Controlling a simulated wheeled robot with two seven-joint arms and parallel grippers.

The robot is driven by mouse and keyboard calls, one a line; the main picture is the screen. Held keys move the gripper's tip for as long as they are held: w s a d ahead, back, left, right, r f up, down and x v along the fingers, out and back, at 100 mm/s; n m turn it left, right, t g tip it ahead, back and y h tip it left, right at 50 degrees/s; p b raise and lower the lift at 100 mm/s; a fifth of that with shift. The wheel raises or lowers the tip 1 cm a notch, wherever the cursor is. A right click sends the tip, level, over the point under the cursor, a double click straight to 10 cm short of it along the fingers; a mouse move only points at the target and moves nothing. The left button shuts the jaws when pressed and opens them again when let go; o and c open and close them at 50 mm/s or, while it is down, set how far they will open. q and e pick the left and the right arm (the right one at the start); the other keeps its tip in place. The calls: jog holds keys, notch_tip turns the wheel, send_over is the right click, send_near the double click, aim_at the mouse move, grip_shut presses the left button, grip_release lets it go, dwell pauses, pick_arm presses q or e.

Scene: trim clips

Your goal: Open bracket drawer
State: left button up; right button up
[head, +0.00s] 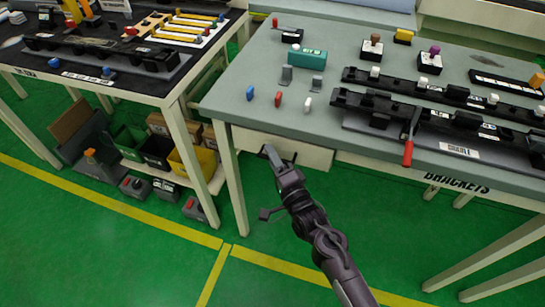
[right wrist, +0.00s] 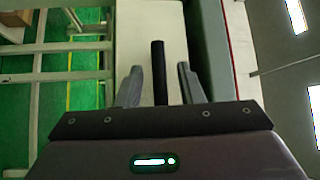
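A pale drawer front (head: 248,141) sits under the front edge of the grey workbench; it looks shut or nearly so, and my arm partly covers it. In the right wrist view the pale front (right wrist: 150,20) fills the middle, and a dark bar handle (right wrist: 159,72) stands out from it. My right gripper (head: 268,153) is at the drawer front. In the right wrist view my right gripper (right wrist: 159,84) is open, its fingers on either side of the handle with gaps visible. A BRACKETS label (head: 456,183) is on the bench edge further right. My left gripper is not in view.
The grey workbench (head: 225,102) carries black rails (head: 450,93), a green box (head: 306,59), coloured clips and a red-handled tool (head: 408,150). A second table (head: 150,93) stands left, with bins (head: 155,150) on its lower shelf. Green floor in front is clear.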

grip_shut()
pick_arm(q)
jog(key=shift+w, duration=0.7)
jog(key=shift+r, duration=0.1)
